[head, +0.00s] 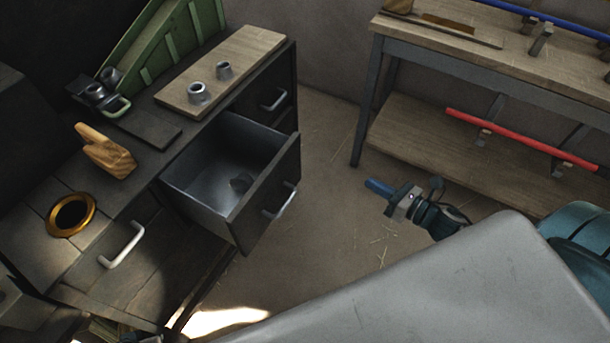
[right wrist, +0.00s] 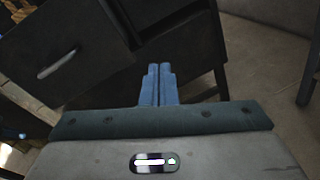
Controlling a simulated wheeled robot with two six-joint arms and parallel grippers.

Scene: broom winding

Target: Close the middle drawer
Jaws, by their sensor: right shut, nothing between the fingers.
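The middle drawer (head: 266,196) is pulled out of the dark cabinet, between two shut fronts. In the right wrist view the blue fingers (right wrist: 157,84) are together and empty. A dark drawer front with a handle (right wrist: 57,64) shows to their left there.
A workbench (head: 540,75) with a red bar stands at the right. Bare floor lies between drawer and gripper.

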